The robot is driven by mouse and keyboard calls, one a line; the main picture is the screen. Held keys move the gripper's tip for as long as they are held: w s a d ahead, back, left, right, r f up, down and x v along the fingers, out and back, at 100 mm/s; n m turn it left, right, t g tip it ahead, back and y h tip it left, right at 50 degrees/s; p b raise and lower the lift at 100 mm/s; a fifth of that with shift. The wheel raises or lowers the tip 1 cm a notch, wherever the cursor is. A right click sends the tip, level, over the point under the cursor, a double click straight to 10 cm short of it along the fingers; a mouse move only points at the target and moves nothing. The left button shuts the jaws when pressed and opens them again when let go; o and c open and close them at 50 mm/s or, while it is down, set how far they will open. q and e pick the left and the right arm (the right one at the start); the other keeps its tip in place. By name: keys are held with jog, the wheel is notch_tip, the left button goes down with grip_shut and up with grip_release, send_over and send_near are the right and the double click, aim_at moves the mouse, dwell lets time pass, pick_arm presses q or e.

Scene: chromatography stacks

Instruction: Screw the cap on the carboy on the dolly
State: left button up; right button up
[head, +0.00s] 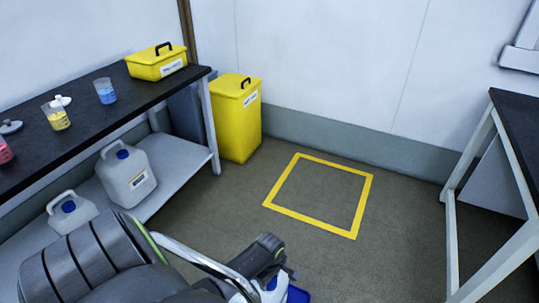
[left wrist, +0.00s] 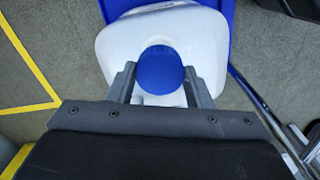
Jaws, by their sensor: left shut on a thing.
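In the left wrist view, a white carboy (left wrist: 110,45) stands on a blue dolly (left wrist: 232,12). A round blue cap (left wrist: 160,68) is over the carboy's top. My left gripper (left wrist: 158,72) is shut on the cap, one finger at each side. The view from above does not show how far the cap sits on the neck. In the head view, my left arm hides most of this carboy, with a little of it and the blue dolly (head: 298,294) showing at the bottom edge. My right gripper is in neither view.
Two other capped carboys, one (head: 128,180) larger in view, stand on the lower shelf of the left bench (head: 110,110). A yellow bin (head: 235,120) stands beyond it. A yellow floor square (head: 322,160) is empty. Another table (head: 470,190) stands at right.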

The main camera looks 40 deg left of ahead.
pick_arm(q)
jog(key=shift+f+b, duration=0.3)
jog(key=shift+f, duration=0.4)
jog(key=shift+f, duration=0.45)
jog(key=shift+f, duration=0.25)
jog(key=o, duration=1)
jog(key=c, duration=1.1)
jog(key=shift+r+m, duration=0.1)
jog(key=shift+m, duration=0.7)
jog(key=m+p, duration=0.2)
jog(key=m, duration=0.3)
jog(key=m+p, duration=0.1)
jog(key=m, duration=0.3)
jog(key=m+p, duration=0.1)
jog(key=m, duration=0.2)
